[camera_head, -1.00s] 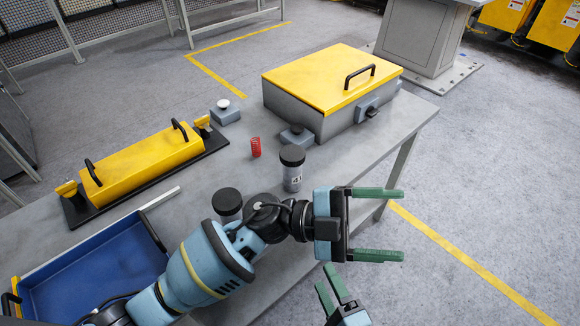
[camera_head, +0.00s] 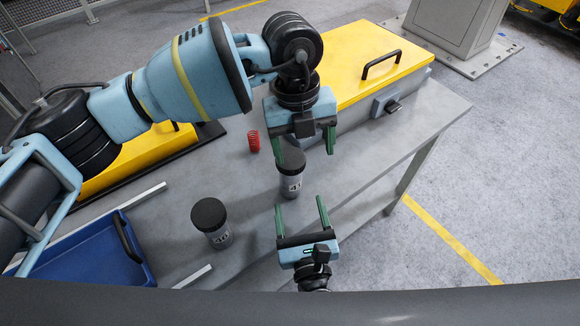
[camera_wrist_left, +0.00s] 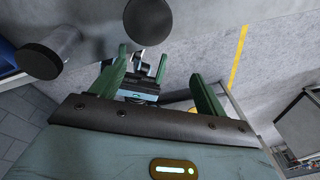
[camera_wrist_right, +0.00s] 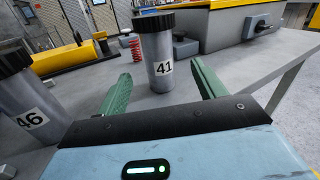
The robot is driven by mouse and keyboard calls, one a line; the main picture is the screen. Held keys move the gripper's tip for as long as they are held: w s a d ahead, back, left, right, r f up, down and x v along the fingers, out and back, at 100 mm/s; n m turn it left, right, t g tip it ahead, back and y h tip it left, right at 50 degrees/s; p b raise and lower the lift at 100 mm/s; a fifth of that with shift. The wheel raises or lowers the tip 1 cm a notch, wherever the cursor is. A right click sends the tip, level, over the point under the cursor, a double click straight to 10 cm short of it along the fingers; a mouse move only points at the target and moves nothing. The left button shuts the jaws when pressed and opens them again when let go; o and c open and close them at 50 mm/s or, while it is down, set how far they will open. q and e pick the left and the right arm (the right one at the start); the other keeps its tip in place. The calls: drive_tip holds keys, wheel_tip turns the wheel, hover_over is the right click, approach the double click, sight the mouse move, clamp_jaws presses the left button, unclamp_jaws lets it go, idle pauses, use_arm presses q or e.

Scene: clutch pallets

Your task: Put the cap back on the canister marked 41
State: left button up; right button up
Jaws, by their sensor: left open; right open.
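The canister marked 41 (camera_head: 290,187) stands upright on the grey table, with a black cap (camera_head: 291,160) on its top. Its label faces my right wrist view (camera_wrist_right: 164,68); I cannot tell whether the cap is tight. My left gripper (camera_head: 304,148) is open and points down close to the cap, with one finger overlapping it in the head view. In the left wrist view the cap (camera_wrist_left: 149,20) shows just past the fingertips. My right gripper (camera_head: 300,204) is open and level in front of the canister, its fingers pointing at the body.
A second black-capped canister (camera_head: 211,222), marked 46 in the right wrist view (camera_wrist_right: 33,112), stands to the left. A red spring (camera_head: 253,141) is behind. A yellow-lidded grey box (camera_head: 368,62) stands at the back right, and a blue tray (camera_head: 85,255) lies at left.

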sight(292, 184)
use_arm(q)
drive_tip(key=shift+n+t+y, duration=0.4)
drive_tip(key=shift+t+y, duration=0.2)
drive_tip(key=shift+y, duration=0.1)
drive_tip(key=w, duration=0.1)
drive_tip(key=w+a+r, duration=0.1)
drive_tip(key=w+a, duration=0.1)
drive_tip(key=shift+w+a+r, duration=0.15)
drive_tip(key=shift+a+r, duration=0.1)
drive_tip(key=shift+r, duration=0.1)
use_arm(e)
drive_tip(key=shift+w+a+m, duration=0.3)
drive_tip(key=shift+w+m, duration=0.35)
drive_tip(key=shift+m, duration=0.05)
drive_tip(key=shift+w+a, duration=0.2)
drive_tip(key=shift+w, duration=1.05)
drive_tip(key=shift+w+a, duration=0.25)
drive_tip(key=shift+w, duration=1.05)
drive_tip(key=shift+w+a, duration=0.2)
drive_tip(key=shift+w, duration=1.05)
clamp_jaws()
use_arm(q)
drive_tip(key=shift+n, duration=2.3)
drive_tip(key=shift+f, duration=4)
